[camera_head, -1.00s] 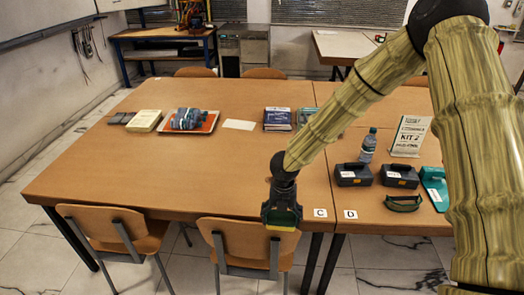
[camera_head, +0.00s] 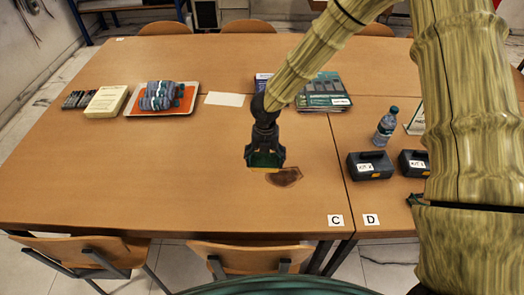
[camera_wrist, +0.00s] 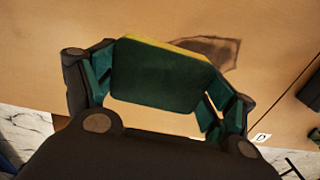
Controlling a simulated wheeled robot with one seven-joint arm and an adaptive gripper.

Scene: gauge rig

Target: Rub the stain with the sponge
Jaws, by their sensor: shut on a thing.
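A brown stain (camera_head: 287,178) lies on the wooden table, left of the C label. My gripper (camera_head: 264,160) is above the table at the stain's upper left edge. It is shut on the sponge (camera_wrist: 155,75), which shows a dark green face and a yellow edge in the wrist view. The sponge also shows in the head view (camera_head: 263,160), at the stain's left end. The stain (camera_wrist: 212,50) lies beyond the sponge in the wrist view, partly hidden by it. I cannot tell whether the sponge touches the table.
Two dark kit cases (camera_head: 370,166) and a water bottle (camera_head: 386,127) stand to the right. Books (camera_head: 323,92) lie behind my gripper. A tray (camera_head: 187,108) with a striped cloth roll is at the back left. The table's front left is clear.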

